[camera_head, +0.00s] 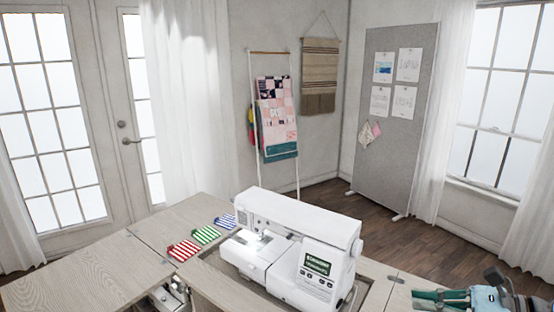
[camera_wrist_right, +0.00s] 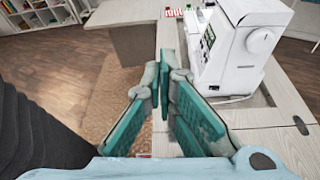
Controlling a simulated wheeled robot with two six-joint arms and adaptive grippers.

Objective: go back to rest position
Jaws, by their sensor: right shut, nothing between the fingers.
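My right gripper (camera_head: 428,297) is at the lower right corner of the head view, right of the white sewing machine (camera_head: 295,245). In the right wrist view its green-padded fingers (camera_wrist_right: 163,85) are together with nothing between them. The gripper is apart from the machine, which stands in the cabinet table (camera_head: 75,275) and also shows in the wrist view (camera_wrist_right: 228,50). My left gripper is not in view.
Red (camera_head: 184,250), green (camera_head: 206,234) and blue (camera_head: 225,220) striped pieces lie on the table left of the machine. A quilt ladder (camera_head: 276,110) and a grey pinboard (camera_head: 380,125) stand behind. Open wooden floor (camera_head: 425,240) lies beyond the table.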

